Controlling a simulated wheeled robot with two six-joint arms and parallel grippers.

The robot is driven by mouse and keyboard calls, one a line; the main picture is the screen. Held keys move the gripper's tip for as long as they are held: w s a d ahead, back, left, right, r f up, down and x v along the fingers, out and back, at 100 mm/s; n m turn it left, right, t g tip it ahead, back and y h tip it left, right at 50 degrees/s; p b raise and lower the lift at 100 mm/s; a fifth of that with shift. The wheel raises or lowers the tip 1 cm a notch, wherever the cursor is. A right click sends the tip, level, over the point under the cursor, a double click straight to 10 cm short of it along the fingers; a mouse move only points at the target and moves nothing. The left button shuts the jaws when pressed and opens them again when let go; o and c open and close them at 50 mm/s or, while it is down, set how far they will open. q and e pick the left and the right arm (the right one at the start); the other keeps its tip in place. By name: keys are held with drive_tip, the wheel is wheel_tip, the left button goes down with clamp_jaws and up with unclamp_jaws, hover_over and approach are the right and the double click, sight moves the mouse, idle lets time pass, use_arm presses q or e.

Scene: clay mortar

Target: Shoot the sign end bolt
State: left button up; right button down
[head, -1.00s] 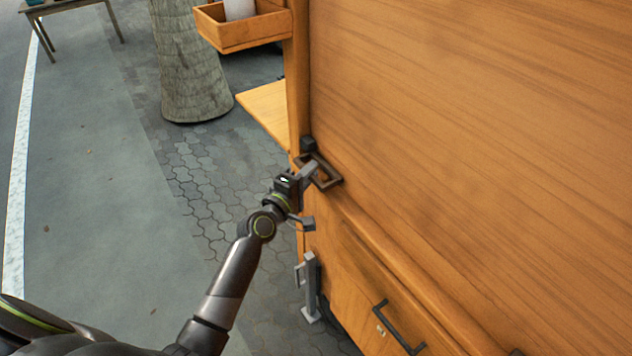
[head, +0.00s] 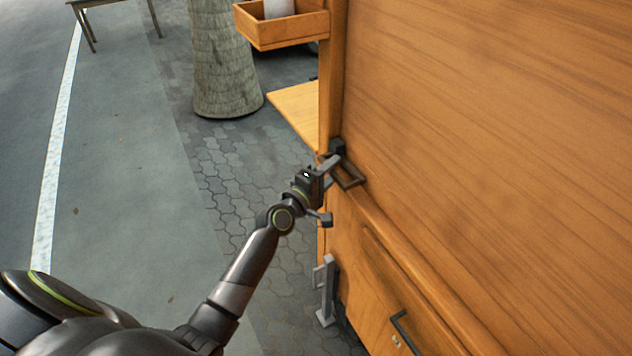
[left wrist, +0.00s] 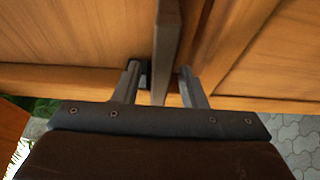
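The bolt (head: 349,174) shows in the head view as a dark frame-like handle at the left end of the wooden ledge, with a small black block (head: 337,146) beside it. My left gripper (head: 331,166) is at this handle. In the left wrist view a dark upright bar (left wrist: 167,40), which looks like part of the handle, stands between the two fingers of my left gripper (left wrist: 160,75). The fingers are apart, with a gap at the left finger; contact at the right finger is unclear. My right gripper is out of view.
The large wooden panel (head: 490,120) fills the right side. Below are a drawer handle (head: 408,332) and a grey metal bracket (head: 327,290). A side shelf (head: 300,108) and an open wooden box (head: 283,30) stick out left. The paving left of my arm is clear.

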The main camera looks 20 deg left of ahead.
use_arm(q)
drive_tip(key=b+v, duration=0.1)
drive_tip(key=v, duration=1.6)
drive_tip(key=shift+a, duration=0.2)
drive_tip(key=s+a+f+m+g+y+p, duration=0.1)
drive_tip(key=s+a+f+m+g+y, duration=0.2)
drive_tip(key=f, duration=1.2)
drive_tip(key=s+a+f+m+g+y, duration=0.1)
drive_tip(key=s+a+f+m+g, duration=0.2)
drive_tip(key=f, duration=1.2)
drive_tip(key=s+f+m+g, duration=0.3)
drive_tip(key=s+f, duration=0.3)
drive_tip(key=s, duration=0.5)
drive_tip(key=s+d+f+m+g+y+p, duration=0.1)
drive_tip(key=s+f+m+g, duration=0.1)
drive_tip(key=s+f, duration=0.5)
drive_tip(key=s+f+m+g, duration=0.3)
drive_tip(key=s+f+g, duration=0.2)
drive_tip(key=s, duration=0.9)
drive_tip(key=shift+s+d+f+m+y, duration=0.3)
drive_tip(key=shift+s+f, duration=0.1)
drive_tip(key=shift+f, duration=0.3)
